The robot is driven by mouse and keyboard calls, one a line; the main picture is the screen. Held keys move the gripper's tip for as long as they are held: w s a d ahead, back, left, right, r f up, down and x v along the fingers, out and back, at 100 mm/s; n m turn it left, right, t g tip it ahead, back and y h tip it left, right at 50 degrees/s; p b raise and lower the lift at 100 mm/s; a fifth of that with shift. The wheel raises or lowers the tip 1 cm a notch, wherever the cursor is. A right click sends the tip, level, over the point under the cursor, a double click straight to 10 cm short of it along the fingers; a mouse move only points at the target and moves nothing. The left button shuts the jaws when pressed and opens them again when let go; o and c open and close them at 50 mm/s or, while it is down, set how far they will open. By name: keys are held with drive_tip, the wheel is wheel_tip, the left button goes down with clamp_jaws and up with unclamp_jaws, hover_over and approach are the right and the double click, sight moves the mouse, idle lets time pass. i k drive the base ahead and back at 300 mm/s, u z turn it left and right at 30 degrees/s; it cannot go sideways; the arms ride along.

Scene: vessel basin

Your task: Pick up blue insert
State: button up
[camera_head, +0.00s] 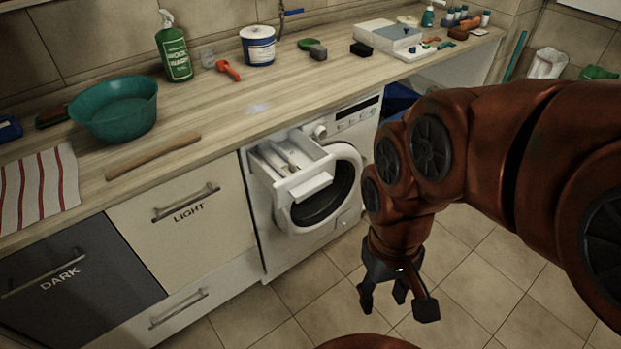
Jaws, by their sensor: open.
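I cannot pick out a blue insert with certainty. Small coloured pieces, one of them bluish (412,50), lie by a white box (389,37) at the right of the counter, too small to identify. The washing machine (272,233) has its white detergent drawer (290,165) pulled out, with pale compartments and no clear blue part in it. My gripper (394,299) is open and empty. It points down over the tiled floor, to the right of and below the machine's door, away from the counter and drawer.
The counter (210,115) holds a teal basin (117,108), a green spray bottle (174,50), a white-blue tub (258,46) and a red scoop (229,70). The tiled floor (300,288) is open in front.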

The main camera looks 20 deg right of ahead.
sight(292, 168)
drive_tip(key=u, duration=3.95)
drive_tip(key=k, duration=2.4)
drive_tip(key=z, duration=1.2)
drive_tip(key=i, duration=0.45)
drive_tip(key=z, duration=0.05)
